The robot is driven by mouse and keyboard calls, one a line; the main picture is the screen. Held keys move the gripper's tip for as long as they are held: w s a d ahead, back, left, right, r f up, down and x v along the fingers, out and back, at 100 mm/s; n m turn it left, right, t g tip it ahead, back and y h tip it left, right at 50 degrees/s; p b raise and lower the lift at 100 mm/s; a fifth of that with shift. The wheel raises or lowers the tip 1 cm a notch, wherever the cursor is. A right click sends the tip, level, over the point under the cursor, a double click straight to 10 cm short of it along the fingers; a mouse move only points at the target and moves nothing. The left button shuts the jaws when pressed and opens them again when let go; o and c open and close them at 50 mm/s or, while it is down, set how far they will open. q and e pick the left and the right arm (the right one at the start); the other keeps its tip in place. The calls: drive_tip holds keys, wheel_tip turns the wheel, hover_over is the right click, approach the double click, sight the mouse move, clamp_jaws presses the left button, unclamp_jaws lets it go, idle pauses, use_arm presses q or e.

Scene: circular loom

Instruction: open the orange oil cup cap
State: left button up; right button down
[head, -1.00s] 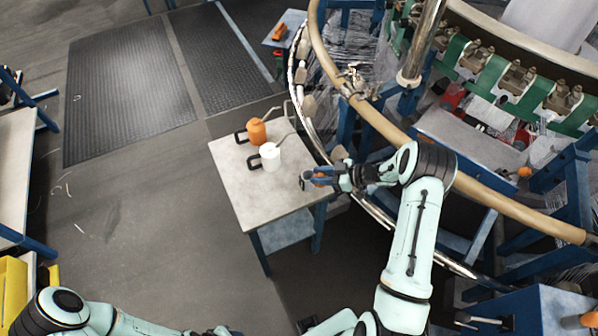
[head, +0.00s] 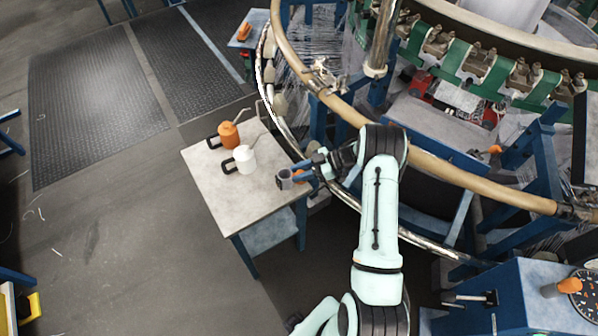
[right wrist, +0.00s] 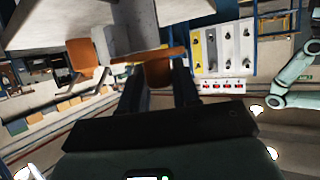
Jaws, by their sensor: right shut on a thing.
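My right gripper (head: 298,174) is beside the right edge of the small table. It is shut on an orange thing (right wrist: 158,72), which shows between its fingers in the right wrist view. In the head view a small orange part and a grey round piece (head: 284,181) show at the fingertips. I cannot tell if this orange thing is the oil cup cap, as the fingers partly hide it. Another orange piece (head: 569,286) is on the blue cabinet at the lower right. My left gripper is out of view.
The loom's curved tan ring (head: 440,165) runs just behind my right arm. The blue cabinet (head: 520,300) stands at the lower right.

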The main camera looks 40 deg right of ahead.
sight(300, 172)
drive_tip(key=c, duration=0.9)
unclamp_jaws()
wheel_tip(300, 172, up, 20)
drive_tip(key=shift+p, duration=0.3)
